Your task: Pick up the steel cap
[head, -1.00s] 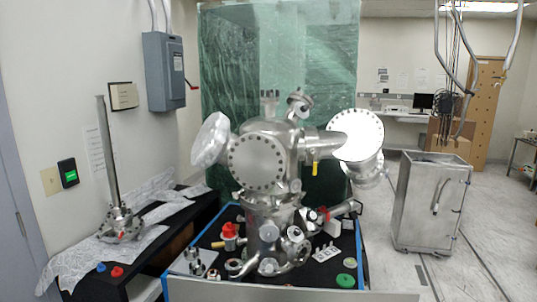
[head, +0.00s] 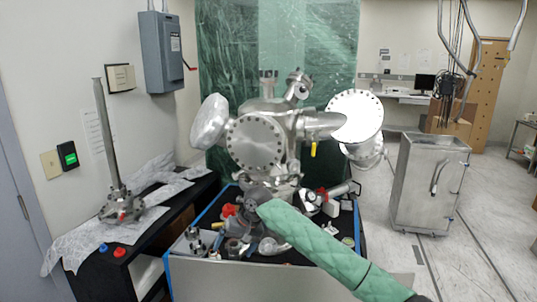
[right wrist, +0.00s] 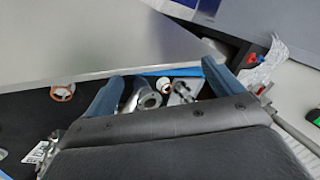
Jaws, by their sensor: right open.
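Several small steel pieces (head: 194,241) stand at the front left corner of the black-topped table; I cannot tell for sure which is the steel cap. My right gripper (head: 243,222), on the green-sleeved arm, is over the front left part of the table and hides some parts there. In the right wrist view its blue fingers (right wrist: 160,78) are spread apart and empty. Between and beyond them lie a steel flanged tube (right wrist: 149,99), a steel piece (right wrist: 183,90) and a small copper-rimmed ring (right wrist: 147,87). My left gripper is not in view.
A large steel vacuum chamber (head: 256,143) stands at the table's middle, close behind the right gripper. A grey panel (head: 290,281) edges the table front. A side bench (head: 165,225) stands at left, a metal cabinet (head: 428,185) at right with open floor around it.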

